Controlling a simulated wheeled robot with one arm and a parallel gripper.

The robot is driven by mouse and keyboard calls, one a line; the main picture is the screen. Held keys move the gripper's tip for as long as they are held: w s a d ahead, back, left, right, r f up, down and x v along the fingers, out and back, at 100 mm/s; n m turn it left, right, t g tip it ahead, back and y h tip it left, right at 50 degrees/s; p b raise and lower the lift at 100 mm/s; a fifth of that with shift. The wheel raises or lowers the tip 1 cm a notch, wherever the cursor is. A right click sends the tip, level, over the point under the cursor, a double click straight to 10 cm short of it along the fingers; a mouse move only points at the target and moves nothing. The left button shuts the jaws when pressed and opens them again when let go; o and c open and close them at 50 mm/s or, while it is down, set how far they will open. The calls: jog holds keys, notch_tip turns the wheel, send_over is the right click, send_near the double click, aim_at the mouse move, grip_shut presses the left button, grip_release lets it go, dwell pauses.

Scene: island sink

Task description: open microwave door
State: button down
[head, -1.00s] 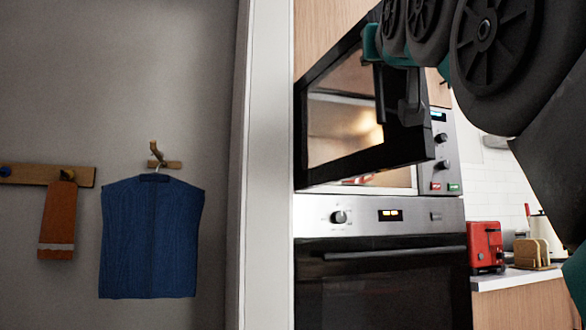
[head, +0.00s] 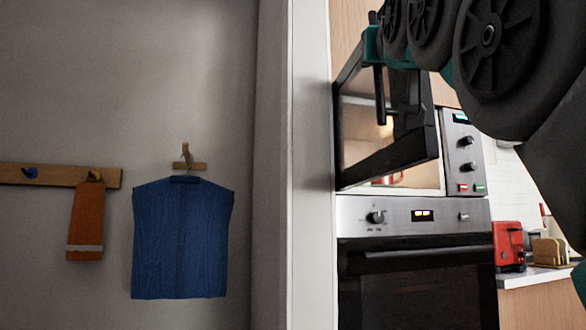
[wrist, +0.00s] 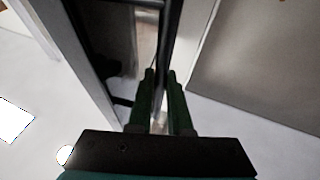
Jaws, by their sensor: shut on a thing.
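The microwave's black-framed door (head: 385,163) with its glass window stands partly open in the head view, swung out from the lit cavity. Its hinge side is at the left. The dark vertical door handle (head: 379,95) is near the door's upper right. My gripper (head: 400,98) is at the handle, partly hidden by my dark arm. In the wrist view, my gripper's two green fingers (wrist: 160,76) are closed around the handle bar (wrist: 166,35). The control panel (head: 464,150) with knobs and red and green buttons is to the right of the door.
An oven (head: 425,275) is below the microwave. A pale wall edge (head: 312,150) stands close to the left of the door. A blue garment (head: 180,240) and orange towel (head: 86,220) hang on the left wall. A red toaster (head: 508,245) stands on the right counter.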

jog(key=c, duration=1.1)
grip_release()
jog(key=shift+r, duration=0.15)
jog(key=s+r, duration=0.1)
jog(key=s, duration=0.4)
jog(key=s+r, duration=0.2)
jog(key=s, duration=0.3)
jog(key=s+r+p, duration=0.1)
jog(key=s, duration=0.5)
jog(key=shift+r, duration=0.3)
jog(key=shift+s, duration=0.1)
